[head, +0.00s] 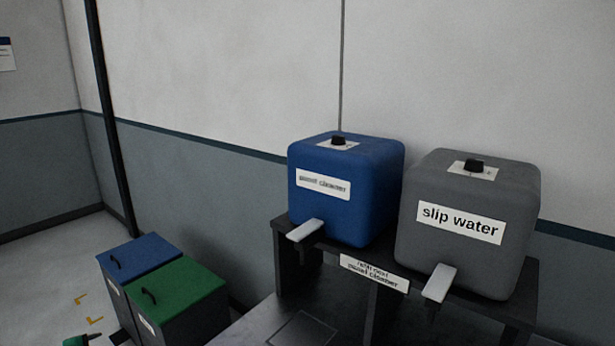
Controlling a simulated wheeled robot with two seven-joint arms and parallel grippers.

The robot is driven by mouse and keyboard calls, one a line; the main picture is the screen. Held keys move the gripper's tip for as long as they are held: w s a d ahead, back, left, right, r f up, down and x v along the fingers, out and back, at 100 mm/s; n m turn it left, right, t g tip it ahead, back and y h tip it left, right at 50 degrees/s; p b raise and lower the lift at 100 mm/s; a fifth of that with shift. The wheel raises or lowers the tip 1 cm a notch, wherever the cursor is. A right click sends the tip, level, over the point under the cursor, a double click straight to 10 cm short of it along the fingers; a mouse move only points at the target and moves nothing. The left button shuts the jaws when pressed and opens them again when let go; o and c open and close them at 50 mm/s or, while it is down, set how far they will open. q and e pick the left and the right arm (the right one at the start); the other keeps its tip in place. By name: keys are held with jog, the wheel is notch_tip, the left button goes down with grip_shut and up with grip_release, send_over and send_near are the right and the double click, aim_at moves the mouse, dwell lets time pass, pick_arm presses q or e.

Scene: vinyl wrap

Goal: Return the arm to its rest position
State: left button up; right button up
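Neither of my grippers shows in the head view, and no part of either arm can be made out for sure. Whether an arm is at rest cannot be seen. A blue container (345,215) and a grey container (465,258) labelled "slip water" stand side by side on a dark stand (296,270). Each has a black knob on top and a pale lever at its lower front.
Blue-lidded (140,262) and green-lidded (178,292) bins stand at lower left. A small green object (76,341) is cut off at the bottom edge. Open floor lies left.

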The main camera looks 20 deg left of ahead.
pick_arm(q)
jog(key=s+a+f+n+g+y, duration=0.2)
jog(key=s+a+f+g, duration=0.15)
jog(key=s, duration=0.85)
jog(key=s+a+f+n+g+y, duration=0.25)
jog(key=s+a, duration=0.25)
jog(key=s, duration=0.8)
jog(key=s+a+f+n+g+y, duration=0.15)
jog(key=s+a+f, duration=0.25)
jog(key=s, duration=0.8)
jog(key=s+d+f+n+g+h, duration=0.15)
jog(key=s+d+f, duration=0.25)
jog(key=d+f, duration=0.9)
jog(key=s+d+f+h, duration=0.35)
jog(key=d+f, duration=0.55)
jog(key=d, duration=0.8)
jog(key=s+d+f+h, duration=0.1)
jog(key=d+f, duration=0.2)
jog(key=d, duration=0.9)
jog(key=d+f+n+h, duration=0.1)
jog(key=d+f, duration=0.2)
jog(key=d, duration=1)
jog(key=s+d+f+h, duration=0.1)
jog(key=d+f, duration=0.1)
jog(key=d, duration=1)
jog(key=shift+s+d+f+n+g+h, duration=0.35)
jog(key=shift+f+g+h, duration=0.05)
